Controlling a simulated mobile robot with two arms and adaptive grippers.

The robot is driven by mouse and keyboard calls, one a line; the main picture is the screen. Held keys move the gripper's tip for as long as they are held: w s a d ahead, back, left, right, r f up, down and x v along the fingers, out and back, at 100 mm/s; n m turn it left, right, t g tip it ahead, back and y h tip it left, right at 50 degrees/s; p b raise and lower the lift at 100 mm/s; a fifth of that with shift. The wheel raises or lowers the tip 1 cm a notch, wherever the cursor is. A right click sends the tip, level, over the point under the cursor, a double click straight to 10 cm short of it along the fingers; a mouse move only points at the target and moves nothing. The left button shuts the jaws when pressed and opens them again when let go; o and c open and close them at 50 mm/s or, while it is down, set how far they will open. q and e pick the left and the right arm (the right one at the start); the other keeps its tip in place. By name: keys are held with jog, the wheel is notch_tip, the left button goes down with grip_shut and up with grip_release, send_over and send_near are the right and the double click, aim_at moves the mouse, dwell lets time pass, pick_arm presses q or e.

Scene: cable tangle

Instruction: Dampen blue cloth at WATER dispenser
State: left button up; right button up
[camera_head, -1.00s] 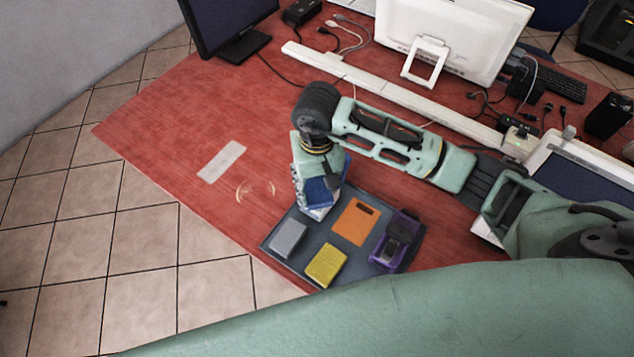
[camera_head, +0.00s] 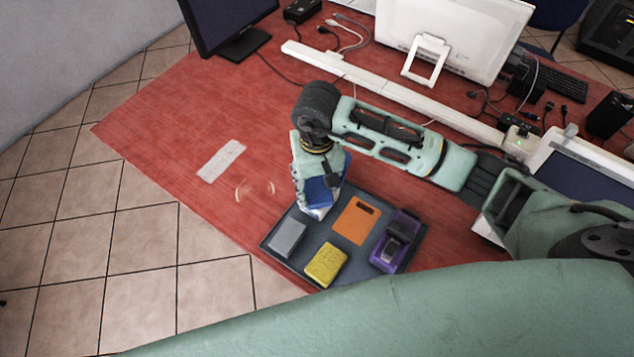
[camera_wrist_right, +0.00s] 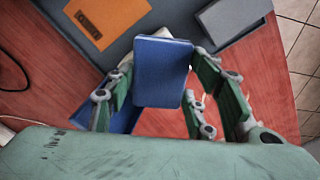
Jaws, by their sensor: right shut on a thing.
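My right gripper (camera_head: 318,186) is above the back-left corner of the dark tray (camera_head: 262,243). In the right wrist view its fingers (camera_wrist_right: 163,100) are shut on a blue, flat, rounded block (camera_wrist_right: 162,72), which looks like the blue cloth. Blue also shows below the gripper in the head view (camera_head: 321,190). A second blue surface (camera_wrist_right: 122,119) with a white part beside it shows behind the fingers. It may be the dispenser, but its shape is mostly hidden and no WATER label is readable. I cannot tell whether the cloth touches it. My left gripper is out of view.
The tray holds a grey block (camera_head: 288,238), a yellow sponge-like block (camera_head: 326,264), an orange slotted plate (camera_head: 356,221) and a purple device (camera_head: 394,243). A white strip (camera_head: 221,160) lies on the red table (camera_head: 180,120).

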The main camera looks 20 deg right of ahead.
aim_at(317, 187)
jog(key=shift+s+f+b, duration=0.1)
jog(key=shift+f+b, duration=0.05)
jog(key=shift+b, duration=0.2)
dwell(1.1)
jog(key=shift+r+p, duration=0.6)
jog(key=shift+r, duration=0.7)
jog(key=shift+r+p, duration=0.8)
jog(key=shift+r, duration=1.5)
